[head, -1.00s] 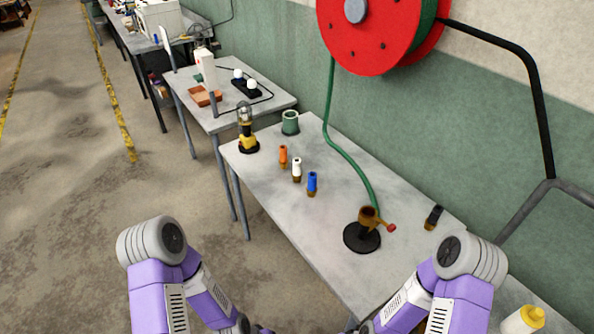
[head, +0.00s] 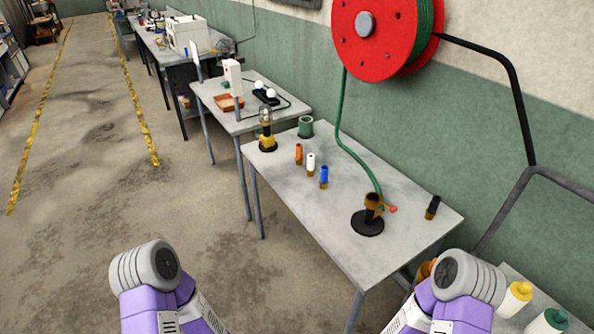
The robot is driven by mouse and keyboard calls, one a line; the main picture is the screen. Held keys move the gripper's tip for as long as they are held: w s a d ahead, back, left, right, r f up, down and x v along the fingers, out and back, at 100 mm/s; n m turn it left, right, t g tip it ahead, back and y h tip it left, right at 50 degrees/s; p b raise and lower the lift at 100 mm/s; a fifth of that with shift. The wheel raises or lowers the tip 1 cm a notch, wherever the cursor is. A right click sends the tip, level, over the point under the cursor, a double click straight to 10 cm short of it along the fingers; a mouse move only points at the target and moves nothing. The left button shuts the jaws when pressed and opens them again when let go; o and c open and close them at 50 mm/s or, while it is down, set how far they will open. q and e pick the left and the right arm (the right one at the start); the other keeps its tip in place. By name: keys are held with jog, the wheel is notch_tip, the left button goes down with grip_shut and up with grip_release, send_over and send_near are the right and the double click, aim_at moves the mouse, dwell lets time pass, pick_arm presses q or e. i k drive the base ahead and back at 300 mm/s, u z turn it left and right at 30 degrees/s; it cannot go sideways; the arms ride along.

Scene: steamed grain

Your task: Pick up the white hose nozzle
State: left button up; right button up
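The white hose nozzle (head: 311,162) stands upright on the grey table (head: 350,253), with a brownish base. It is between an orange nozzle (head: 298,153) on its left and a blue nozzle (head: 324,176) on its right. Nothing touches it. My two purple and grey arms show at the bottom of the head view, well short of the nozzle. Both of my grippers are below the picture and out of view.
A hose stand with a black round base (head: 367,224) and a black nozzle (head: 432,207) are at the table's right. A yellow and black lamp-like item (head: 267,138) and a green cup (head: 305,126) are at its far end. A red hose reel (head: 385,35) hangs on the wall.

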aim_at(310, 170)
jog(key=u, duration=0.5)
jog(key=i, duration=0.9)
jog(key=u, duration=0.05)
